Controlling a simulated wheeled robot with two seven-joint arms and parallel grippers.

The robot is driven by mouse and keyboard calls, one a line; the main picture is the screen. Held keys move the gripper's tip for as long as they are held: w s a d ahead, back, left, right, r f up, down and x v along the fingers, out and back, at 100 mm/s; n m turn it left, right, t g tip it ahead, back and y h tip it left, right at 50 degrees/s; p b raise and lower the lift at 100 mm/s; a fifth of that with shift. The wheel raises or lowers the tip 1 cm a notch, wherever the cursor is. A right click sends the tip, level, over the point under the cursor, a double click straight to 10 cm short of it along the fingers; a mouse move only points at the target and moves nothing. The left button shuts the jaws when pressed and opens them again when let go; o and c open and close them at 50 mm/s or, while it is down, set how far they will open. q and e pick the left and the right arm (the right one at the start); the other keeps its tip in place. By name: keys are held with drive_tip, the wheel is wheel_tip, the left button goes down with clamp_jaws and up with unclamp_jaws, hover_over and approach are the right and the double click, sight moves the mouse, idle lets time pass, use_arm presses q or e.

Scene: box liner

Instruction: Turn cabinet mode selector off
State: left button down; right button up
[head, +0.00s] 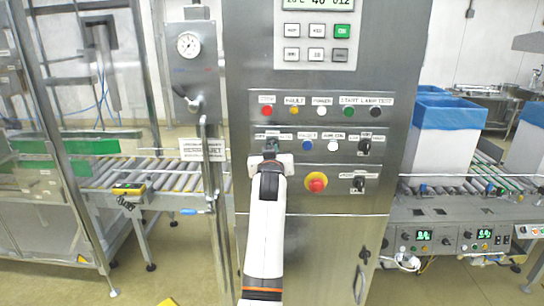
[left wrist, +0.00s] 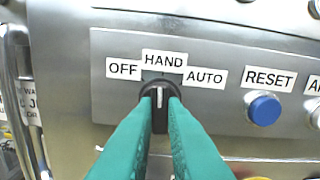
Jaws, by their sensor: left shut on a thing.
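The cabinet mode selector is a black rotary knob (left wrist: 159,112) in the left wrist view, under the labels OFF, HAND and AUTO. Its white pointer line stands about upright, toward HAND. My left gripper (left wrist: 160,122) has its two teal fingers on either side of the knob, shut on it. In the head view my left gripper (head: 271,149) reaches the middle row of the steel cabinet (head: 238,70) and mostly hides the selector. My right gripper is not in view.
A blue RESET button (left wrist: 263,107) sits close right of the selector. In the head view, a red emergency button on a yellow ring (head: 316,182) is below right, and another black selector (head: 364,146) is farther right. Roller conveyors flank the cabinet.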

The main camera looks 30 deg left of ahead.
use_arm(q)
drive_tip(key=shift+n, duration=3.8)
drive_tip(key=c, duration=1.5)
unclamp_jaws()
